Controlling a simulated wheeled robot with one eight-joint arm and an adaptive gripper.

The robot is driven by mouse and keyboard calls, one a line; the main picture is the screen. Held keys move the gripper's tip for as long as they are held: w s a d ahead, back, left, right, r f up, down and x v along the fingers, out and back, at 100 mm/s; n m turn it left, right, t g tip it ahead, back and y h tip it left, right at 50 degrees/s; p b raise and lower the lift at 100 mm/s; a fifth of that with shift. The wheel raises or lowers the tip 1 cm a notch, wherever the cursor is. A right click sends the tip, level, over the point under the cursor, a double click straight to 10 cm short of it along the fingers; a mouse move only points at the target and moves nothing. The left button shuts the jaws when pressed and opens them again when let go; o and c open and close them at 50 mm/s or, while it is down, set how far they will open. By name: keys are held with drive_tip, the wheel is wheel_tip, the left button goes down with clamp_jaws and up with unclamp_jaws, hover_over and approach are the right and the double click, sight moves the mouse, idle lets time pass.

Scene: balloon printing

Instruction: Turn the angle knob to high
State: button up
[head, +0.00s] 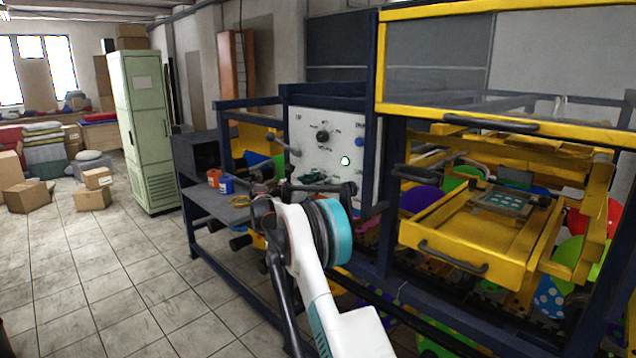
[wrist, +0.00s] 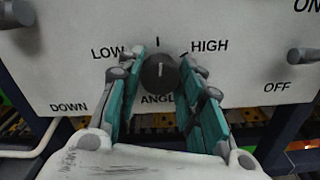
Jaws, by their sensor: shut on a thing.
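The angle knob (wrist: 160,74) is a round dark knob on a white panel, above the word ANGLE in the wrist view. LOW is printed to its upper left and HIGH to its upper right. Its pale pointer line stands about upright, between the two words. My gripper (wrist: 162,62) is shut on the knob, with one teal-padded finger at each side. In the head view my gripper (head: 313,178) is small and dark at the lower part of the white control panel (head: 340,166). I cannot make out the angle knob there.
Another black knob (head: 322,135) sits higher on the panel. A round lever (wrist: 304,55) stands near ON and OFF, and another (wrist: 16,13) is at the upper left. A yellow drawer (head: 460,235) stands to the right. The tiled floor (head: 110,275) at left is free.

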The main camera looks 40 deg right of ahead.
drive_tip(key=m+p, duration=0.2)
drive_tip(key=m, duration=0.8)
drive_tip(key=shift+m, duration=0.3)
idle(0.4)
drive_tip(key=o, duration=1.1)
drive_tip(key=shift+c, duration=0.2)
drive_tip(key=s+a, duration=0.1)
drive_tip(key=a, duration=1.1)
